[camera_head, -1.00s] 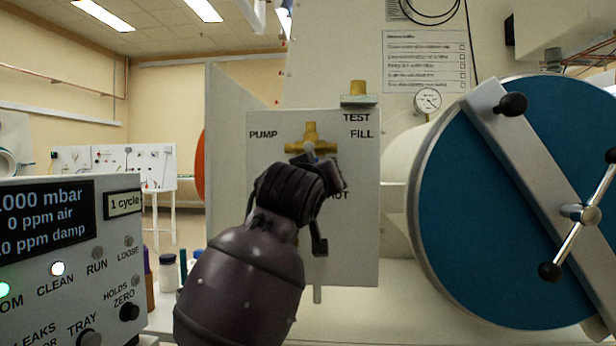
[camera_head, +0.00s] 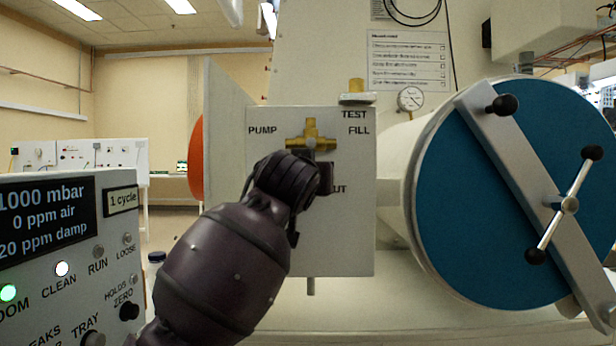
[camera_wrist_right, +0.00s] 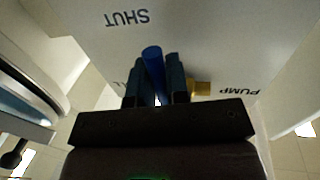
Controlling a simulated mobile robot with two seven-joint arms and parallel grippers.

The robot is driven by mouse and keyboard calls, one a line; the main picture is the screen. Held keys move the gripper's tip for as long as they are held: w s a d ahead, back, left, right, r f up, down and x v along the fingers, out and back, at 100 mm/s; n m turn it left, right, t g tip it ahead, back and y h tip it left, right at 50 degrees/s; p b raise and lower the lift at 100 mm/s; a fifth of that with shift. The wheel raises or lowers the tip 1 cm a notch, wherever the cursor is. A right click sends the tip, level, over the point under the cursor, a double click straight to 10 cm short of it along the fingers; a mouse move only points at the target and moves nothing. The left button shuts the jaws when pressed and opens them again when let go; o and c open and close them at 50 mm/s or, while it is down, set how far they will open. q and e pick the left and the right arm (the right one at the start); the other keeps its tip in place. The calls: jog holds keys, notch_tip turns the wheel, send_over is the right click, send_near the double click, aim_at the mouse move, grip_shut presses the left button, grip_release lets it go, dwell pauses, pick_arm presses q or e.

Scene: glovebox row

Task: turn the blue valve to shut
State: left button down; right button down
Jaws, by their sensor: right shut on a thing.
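The valve is a brass tee (camera_head: 311,138) on a white panel (camera_head: 345,240) marked PUMP, TEST, FILL and, partly covered, SHUT. My right gripper (camera_wrist_right: 155,62) is shut on its blue handle (camera_wrist_right: 153,66), one dark finger on each side. In the right wrist view, which is upside down, the handle's visible end lies toward the SHUT label. The rest of the handle is hidden between the fingers. In the head view my right wrist covers the handle and the panel's lower left. My left gripper is not in view.
A control box (camera_head: 60,250) reading 1000 mbar stands at the left. A large round blue door (camera_head: 450,210) with a bar and a crossed handle is close on the right. A small gauge (camera_head: 410,98) sits behind. The bench below the panel looks clear.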

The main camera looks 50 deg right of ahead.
dwell(0.4)
jog(key=c, duration=1.1)
grip_release()
jog(key=shift+a, duration=0.15)
